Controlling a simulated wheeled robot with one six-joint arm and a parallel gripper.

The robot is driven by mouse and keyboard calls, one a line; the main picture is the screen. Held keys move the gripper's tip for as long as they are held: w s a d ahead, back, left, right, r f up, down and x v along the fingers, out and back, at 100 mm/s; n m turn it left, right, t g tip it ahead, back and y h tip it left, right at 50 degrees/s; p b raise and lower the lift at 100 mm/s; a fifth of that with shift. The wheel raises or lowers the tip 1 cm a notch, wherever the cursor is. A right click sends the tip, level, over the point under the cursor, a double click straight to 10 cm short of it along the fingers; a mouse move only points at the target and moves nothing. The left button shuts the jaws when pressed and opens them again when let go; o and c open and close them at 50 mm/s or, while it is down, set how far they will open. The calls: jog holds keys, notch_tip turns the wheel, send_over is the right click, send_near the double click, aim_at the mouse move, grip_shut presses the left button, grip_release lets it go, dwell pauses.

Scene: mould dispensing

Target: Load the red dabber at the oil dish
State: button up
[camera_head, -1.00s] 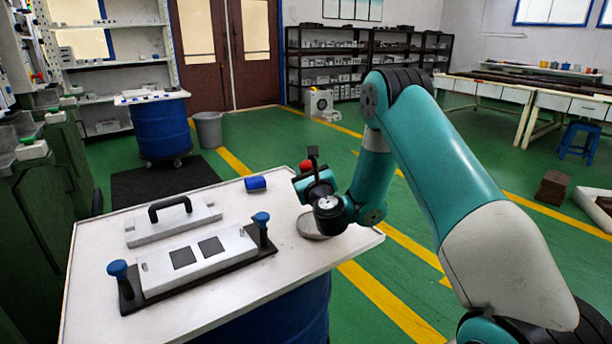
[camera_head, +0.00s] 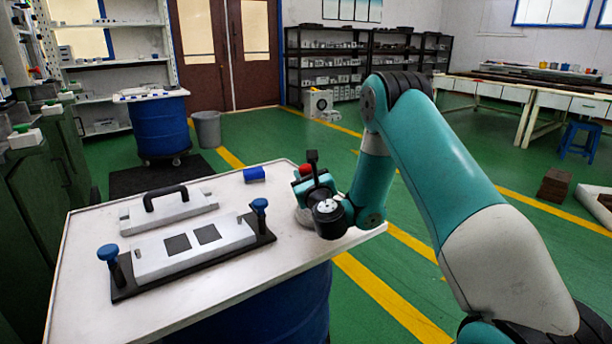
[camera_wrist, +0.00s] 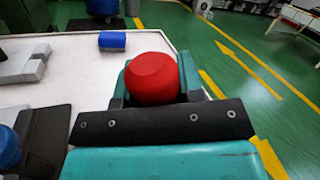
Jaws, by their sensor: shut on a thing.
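The red dabber (camera_wrist: 152,79) sits between the fingers of my gripper (camera_wrist: 153,98) in the wrist view. My gripper is shut on it, and its round red top rises above the fingers. In the head view the red top (camera_head: 305,169) shows beside my wrist. The pale round oil dish (camera_head: 302,217) is on the table near its right end, mostly hidden behind my gripper. My gripper is over or at the dish. The dabber's lower end is hidden, so I cannot tell whether it touches the dish.
A grey mould block (camera_head: 152,262) with two dark squares sits between two blue-knobbed posts at the left. A grey plate with a black handle (camera_head: 166,191) lies behind it. The table's front is clear.

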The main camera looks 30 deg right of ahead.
jog(key=shift+f+b, duration=0.6)
dwell(1.5)
notch_tip(320, 180, up, 7)
jog(key=p, duration=0.7)
jog(key=shift+a+r, duration=0.1)
jog(key=shift+a, duration=0.05)
dwell(0.6)
jog(key=s+a+r+n+t+y+p, duration=0.1)
jog(key=s+a+r+n+y+p, duration=0.2)
jog(key=a+p, duration=0.6)
jog(key=shift+s+a+r+y+p, duration=0.25)
jog(key=shift+s+y+p, duration=0.35)
jog(key=shift+s+y, duration=0.55)
